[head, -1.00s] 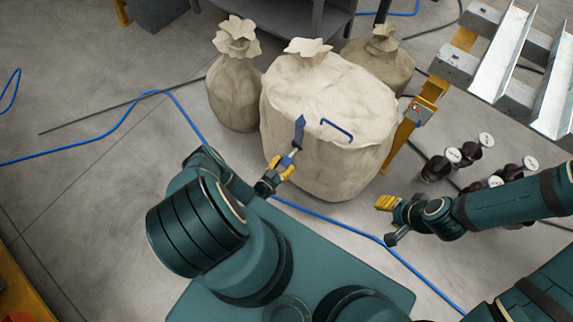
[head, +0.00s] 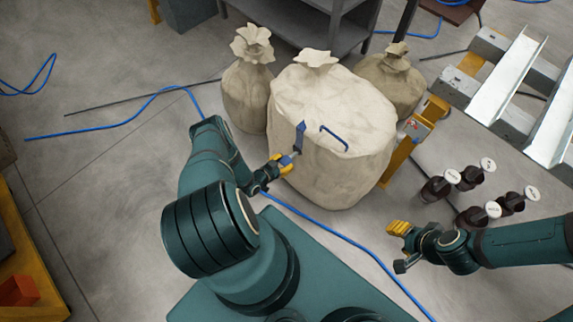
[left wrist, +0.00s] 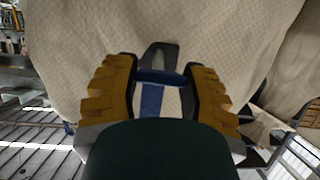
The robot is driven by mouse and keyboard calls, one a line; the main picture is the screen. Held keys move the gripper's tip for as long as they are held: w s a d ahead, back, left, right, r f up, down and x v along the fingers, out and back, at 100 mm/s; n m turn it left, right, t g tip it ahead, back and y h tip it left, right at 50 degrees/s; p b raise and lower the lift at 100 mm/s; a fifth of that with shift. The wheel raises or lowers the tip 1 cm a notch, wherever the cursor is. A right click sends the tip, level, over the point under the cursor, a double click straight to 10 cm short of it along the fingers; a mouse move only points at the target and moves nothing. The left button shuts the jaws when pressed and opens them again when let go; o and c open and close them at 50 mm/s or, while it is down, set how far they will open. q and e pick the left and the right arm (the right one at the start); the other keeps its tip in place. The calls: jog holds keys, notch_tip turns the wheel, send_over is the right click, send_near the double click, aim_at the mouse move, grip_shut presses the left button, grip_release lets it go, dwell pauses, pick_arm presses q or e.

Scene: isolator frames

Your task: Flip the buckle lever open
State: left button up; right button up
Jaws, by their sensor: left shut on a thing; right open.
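A large cream sack (head: 350,110) stands on the floor, with a blue strap-like piece (head: 299,136) and a blue handle (head: 335,138) on its upper side. The buckle lever, a blue bar (head: 286,160), sits low on the strap's side; in the left wrist view the blue bar (left wrist: 158,77) crosses between the fingers, in front of a dark grey bracket (left wrist: 160,55). My left gripper (head: 283,163) is shut on this lever, its yellow fingers at either end of the bar. My right gripper (head: 398,228) is open and empty, right of the sack and apart from it.
Smaller tied sacks (head: 246,95) (head: 390,82) stand left and right behind the large one. A blue cable (head: 325,222) crosses the floor.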

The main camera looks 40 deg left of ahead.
pick_arm(q)
jog(key=shift+w+r+g+p, duration=0.2)
jog(key=shift+r+g+p, duration=0.5)
jog(key=shift+g+p, duration=0.2)
jog(key=o, duration=1.3)
jog(key=v, duration=1.2)
jog(key=shift+w+r, duration=0.1)
